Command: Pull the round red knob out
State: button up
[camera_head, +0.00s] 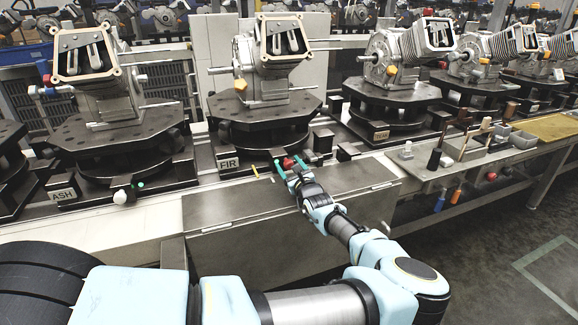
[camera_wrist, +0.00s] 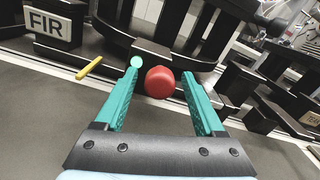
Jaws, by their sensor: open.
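The round red knob (camera_wrist: 159,82) shows in the wrist view, just beyond and between the fingertips of my gripper (camera_wrist: 162,72). The teal fingers stand apart on either side of it, with a gap visible at the right finger. The left fingertip, with a pale green round thing (camera_wrist: 137,61) at its end, is close to the knob's left side; I cannot tell whether they touch. In the head view the red knob (camera_head: 288,163) sits at the front of the FIR station, partly hidden by my open gripper (camera_head: 290,168).
The FIR plate (camera_head: 228,164) and a yellow stick (camera_head: 255,172) are left of my gripper. A dark fixture base (camera_head: 262,125) stands behind the knob. Black blocks (camera_head: 323,140) stand to the right. A tool shelf (camera_head: 430,160) is farther right.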

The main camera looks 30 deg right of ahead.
grip_shut()
dwell(0.4)
dwell(0.9)
